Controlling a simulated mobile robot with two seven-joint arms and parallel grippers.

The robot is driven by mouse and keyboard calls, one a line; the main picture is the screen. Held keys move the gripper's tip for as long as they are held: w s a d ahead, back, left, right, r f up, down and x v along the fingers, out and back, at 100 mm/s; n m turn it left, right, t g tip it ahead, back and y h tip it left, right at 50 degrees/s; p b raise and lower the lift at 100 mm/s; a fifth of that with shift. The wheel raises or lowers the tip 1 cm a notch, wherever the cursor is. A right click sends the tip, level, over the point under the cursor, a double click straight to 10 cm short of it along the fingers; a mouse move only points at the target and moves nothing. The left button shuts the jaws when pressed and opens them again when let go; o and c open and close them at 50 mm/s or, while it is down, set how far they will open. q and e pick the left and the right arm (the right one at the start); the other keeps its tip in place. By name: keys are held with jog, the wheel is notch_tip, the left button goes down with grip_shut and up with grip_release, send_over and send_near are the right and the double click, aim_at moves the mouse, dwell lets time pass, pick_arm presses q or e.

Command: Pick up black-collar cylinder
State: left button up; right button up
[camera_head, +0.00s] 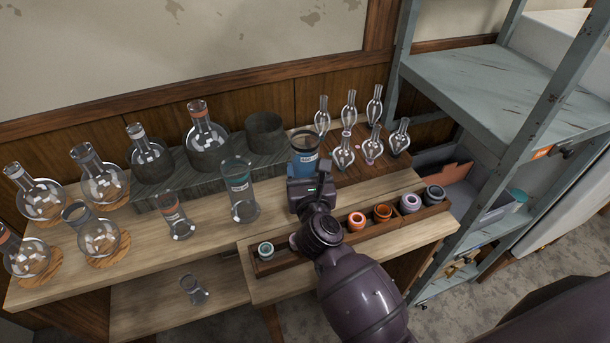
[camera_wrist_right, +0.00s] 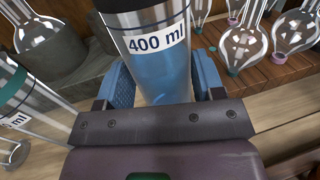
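The black-collar cylinder (camera_head: 304,142) is a clear glass measuring cylinder with a dark band near its top. It stands upright in front of the right end of the grey stone ledge. In the right wrist view its white "400 ml" label (camera_wrist_right: 157,42) faces me. My right gripper (camera_head: 304,172) is around its lower part, with one blue finger on each side (camera_wrist_right: 165,85). No gap shows between fingers and glass, and blue shows through it. The cylinder's foot is hidden, so I cannot tell whether it is off the table. My left gripper is not in view.
A teal-collar cylinder (camera_head: 241,190) stands close to the left, with a smaller red-collar one (camera_head: 175,215) beyond it. Round flasks (camera_head: 208,145) stand at the left and on the ledge. Several glass bulbs (camera_head: 345,152) stand close to the right. A tray of coloured rings (camera_head: 333,228) lies in front.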

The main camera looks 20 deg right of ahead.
jog(key=shift+r, duration=0.1)
jog(key=c, duration=0.7)
jog(key=shift+o, duration=0.2)
jog(key=shift+r, duration=0.1)
